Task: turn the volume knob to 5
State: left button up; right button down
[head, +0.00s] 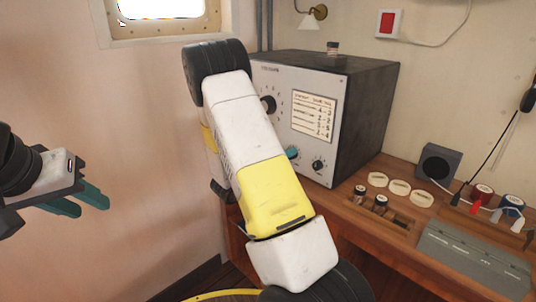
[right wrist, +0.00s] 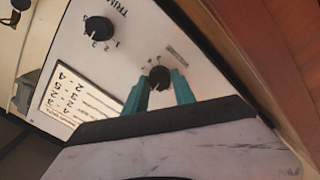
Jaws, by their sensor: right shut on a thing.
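My right gripper shows in the right wrist view (right wrist: 158,88) with its two teal fingers closed on either side of a round black knob (right wrist: 158,76). The label beside this knob is too small to read, so I cannot confirm that it is the volume knob or tell its setting. In the head view my arm hides this knob, and only a teal part of the right gripper (head: 292,152) shows against the panel of the grey box (head: 345,115). My left gripper (head: 85,202) hangs empty at the left, its teal fingers apart.
A knob marked TRIM (right wrist: 98,29) sits beside the held one. Another black knob (head: 268,105) is higher on the panel, left of a card of numbers (head: 313,117). Batteries (head: 380,204), pale discs (head: 400,187) and a small speaker-like box (head: 437,162) stand on the wooden desk.

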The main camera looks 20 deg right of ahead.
jog(key=m, duration=0.4)
jog(key=shift+f+m, duration=0.1)
jog(key=shift+m, duration=0.2)
dwell(0.3)
jog(key=c, duration=1)
grip_release()
jog(key=shift+c, duration=0.2)
jog(key=v, duration=0.7)
jog(key=shift+s+a, duration=0.2)
jog(key=shift+a, duration=0.2)
